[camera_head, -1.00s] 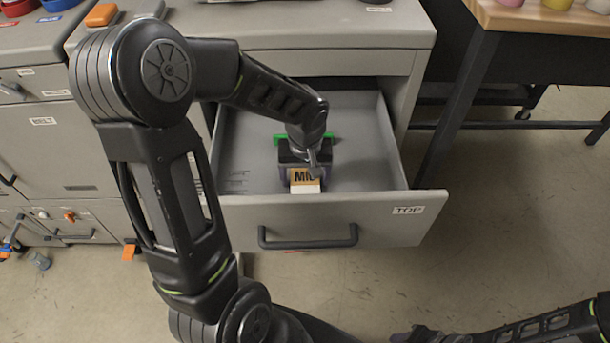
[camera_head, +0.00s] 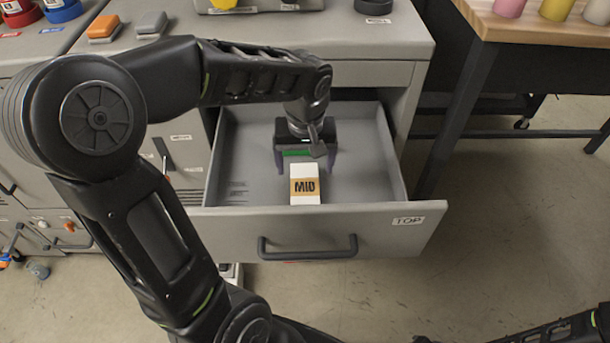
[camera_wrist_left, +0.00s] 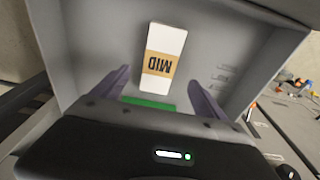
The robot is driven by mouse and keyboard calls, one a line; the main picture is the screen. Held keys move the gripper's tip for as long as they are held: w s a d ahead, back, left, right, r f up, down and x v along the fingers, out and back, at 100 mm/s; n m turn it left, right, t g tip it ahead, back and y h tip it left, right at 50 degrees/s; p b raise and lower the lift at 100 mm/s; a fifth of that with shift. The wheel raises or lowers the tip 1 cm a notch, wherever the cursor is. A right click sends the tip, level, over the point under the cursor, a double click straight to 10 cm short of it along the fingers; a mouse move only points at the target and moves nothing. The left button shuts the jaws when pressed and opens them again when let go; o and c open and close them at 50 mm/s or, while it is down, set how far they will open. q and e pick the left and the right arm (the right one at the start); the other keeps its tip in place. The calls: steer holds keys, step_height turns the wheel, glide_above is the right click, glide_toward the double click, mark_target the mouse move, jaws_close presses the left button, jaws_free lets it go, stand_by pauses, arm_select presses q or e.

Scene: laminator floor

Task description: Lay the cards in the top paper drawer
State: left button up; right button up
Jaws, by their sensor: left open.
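The cards (camera_head: 305,190) are a white pack with a tan band marked MID. They lie in the open top paper drawer (camera_head: 365,229), near its front wall, which carries a TOP label. In the left wrist view the pack (camera_wrist_left: 164,50) lies on the drawer (camera_wrist_left: 215,40) floor beyond the fingertips. My left gripper (camera_head: 305,168) is open and empty behind the pack, over the drawer; its spread fingers (camera_wrist_left: 158,80) show apart from the cards. My right gripper cannot be made out; only part of my right arm shows at the bottom right.
The grey cabinet top (camera_head: 340,35) stands above and behind the drawer. Orange (camera_head: 102,28) and grey (camera_head: 151,22) blocks sit on it at the left. A wooden table (camera_head: 545,28) with colored cups stands at the right. The drawer floor around the pack is clear.

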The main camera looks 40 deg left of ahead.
arm_select(q)
step_height(320, 180, up, 2)
steer(key=shift+s+r, duration=0.1)
stand_by(0.7)
